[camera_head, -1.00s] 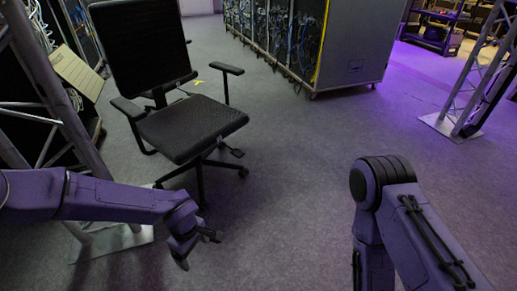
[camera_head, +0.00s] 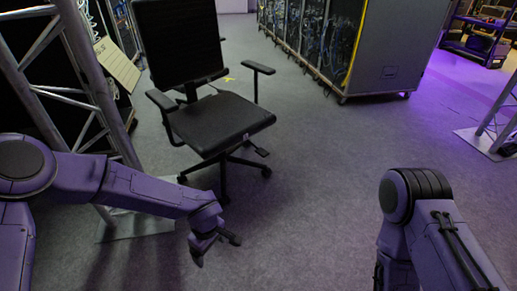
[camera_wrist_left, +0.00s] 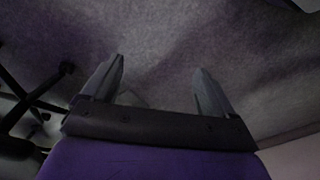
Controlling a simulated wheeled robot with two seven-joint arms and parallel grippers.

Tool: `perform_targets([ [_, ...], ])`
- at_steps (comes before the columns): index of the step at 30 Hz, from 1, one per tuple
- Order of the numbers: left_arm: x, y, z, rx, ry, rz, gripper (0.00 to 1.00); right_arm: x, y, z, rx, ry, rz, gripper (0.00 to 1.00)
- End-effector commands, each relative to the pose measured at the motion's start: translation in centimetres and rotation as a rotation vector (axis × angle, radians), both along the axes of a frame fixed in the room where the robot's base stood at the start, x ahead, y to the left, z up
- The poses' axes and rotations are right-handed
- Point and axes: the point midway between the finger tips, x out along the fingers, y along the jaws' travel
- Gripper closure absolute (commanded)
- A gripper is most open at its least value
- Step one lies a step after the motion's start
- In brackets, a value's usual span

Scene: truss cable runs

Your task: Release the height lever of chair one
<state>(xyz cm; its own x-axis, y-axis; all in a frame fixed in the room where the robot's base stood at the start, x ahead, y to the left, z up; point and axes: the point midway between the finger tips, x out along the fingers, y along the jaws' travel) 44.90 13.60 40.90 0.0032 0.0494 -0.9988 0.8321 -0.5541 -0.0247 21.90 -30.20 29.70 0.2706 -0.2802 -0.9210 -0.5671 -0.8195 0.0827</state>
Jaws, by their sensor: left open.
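A black office chair (camera_head: 220,122) stands at left of centre in the head view, facing right and toward me. A small dark paddle-shaped lever (camera_head: 257,150) sticks out under the right side of its seat. My left gripper (camera_head: 215,250) is open and empty, in front of the chair and below the lever in the picture, apart from both. In the left wrist view my open fingers (camera_wrist_left: 160,68) have only grey floor beyond them. Dark legs of the chair base (camera_wrist_left: 35,105) show at the left edge there. My right gripper is out of view.
A metal truss (camera_head: 95,90) with a floor plate stands at left, close to my left arm. A large cable case on casters (camera_head: 388,55) stands behind. Another truss foot (camera_head: 487,140) is at far right. The carpet (camera_head: 310,190) right of the chair is clear.

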Motion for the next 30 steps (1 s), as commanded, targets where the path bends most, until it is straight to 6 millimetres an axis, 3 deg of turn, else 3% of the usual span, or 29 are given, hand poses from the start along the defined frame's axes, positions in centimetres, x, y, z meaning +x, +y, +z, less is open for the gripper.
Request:
perform_targets([
  [2, -2.8, 2.8, -3.1, 0.121, 0.010, -0.029, 0.13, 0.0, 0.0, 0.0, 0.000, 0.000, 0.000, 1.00],
  [6, -9.5, 10.1, -8.5, 0.378, -0.051, -0.145, 0.13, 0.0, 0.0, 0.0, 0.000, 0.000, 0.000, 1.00],
  [9, -14.1, 14.0, -10.4, 0.450, -0.127, -0.255, 0.13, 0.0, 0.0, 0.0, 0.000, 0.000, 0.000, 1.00],
  [12, -18.1, 15.9, -11.2, 0.419, -0.178, -0.338, 0.13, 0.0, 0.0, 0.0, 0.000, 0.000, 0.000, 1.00],
  [15, -21.1, 16.6, -11.3, 0.357, -0.197, -0.379, 0.13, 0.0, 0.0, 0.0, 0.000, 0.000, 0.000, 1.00],
  [19, -23.1, 16.7, -11.2, 0.301, -0.200, -0.393, 0.13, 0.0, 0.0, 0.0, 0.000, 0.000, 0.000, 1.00],
  [26, -23.2, 16.6, -11.2, 0.290, -0.204, -0.393, 0.13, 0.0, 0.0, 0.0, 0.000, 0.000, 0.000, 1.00],
  [28, -23.2, 16.6, -11.2, 0.290, -0.204, -0.393, 0.29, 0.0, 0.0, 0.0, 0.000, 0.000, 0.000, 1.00],
  [30, -23.1, 16.6, -11.2, 0.291, -0.204, -0.393, 0.52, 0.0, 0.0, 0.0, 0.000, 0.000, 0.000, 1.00],
])
